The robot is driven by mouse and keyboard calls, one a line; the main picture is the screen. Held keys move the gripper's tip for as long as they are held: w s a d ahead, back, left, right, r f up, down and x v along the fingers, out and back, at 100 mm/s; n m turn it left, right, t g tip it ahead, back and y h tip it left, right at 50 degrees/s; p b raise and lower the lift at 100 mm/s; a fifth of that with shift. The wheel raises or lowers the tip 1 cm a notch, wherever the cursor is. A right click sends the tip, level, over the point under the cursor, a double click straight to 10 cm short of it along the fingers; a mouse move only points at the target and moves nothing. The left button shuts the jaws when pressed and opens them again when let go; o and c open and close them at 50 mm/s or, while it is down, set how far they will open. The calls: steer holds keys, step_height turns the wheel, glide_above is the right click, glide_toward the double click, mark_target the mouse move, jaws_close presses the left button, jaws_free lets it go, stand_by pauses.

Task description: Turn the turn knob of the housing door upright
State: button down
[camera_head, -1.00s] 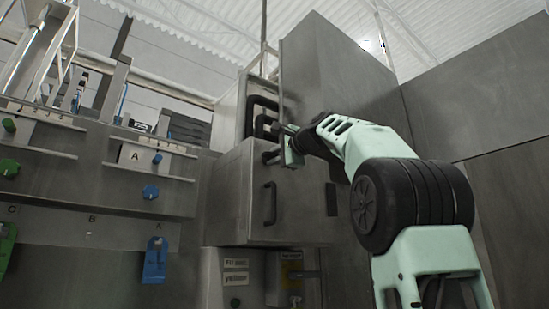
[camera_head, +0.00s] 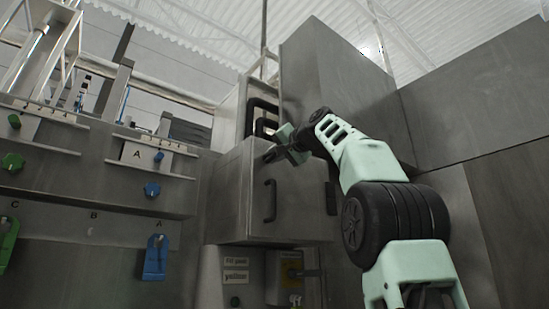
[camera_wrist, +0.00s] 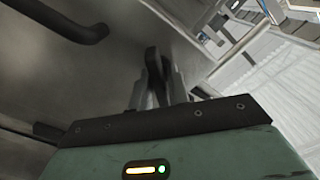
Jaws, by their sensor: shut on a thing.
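The housing door (camera_head: 228,197) is a grey metal panel on a box-shaped housing. My gripper (camera_head: 277,153) reaches in from the right and is shut on the knob. In the wrist view, the dark knob (camera_wrist: 153,62) stands between the two grey fingers of my gripper (camera_wrist: 158,82). The knob's exact angle is hard to tell in the head view.
A black bar handle (camera_head: 270,201) is on the housing below the knob. More black handles (camera_head: 262,104) are above it. A tall grey cabinet (camera_head: 335,75) rises behind my arm. A panel with green and blue knobs (camera_head: 152,190) stands at the left.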

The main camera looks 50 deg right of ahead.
steer(key=n, duration=0.4)
steer(key=shift+f+n+b, duration=0.1)
steer(key=shift+n+b, duration=0.2)
steer(key=shift+n, duration=2)
steer(key=c, duration=1.5)
jaws_free()
steer(key=b+v, duration=0.4)
steer(key=v, duration=1.3)
steer(key=shift+s+d+b, duration=0.1)
steer(key=shift+s+b, duration=0.1)
steer(key=shift+b, duration=0.1)
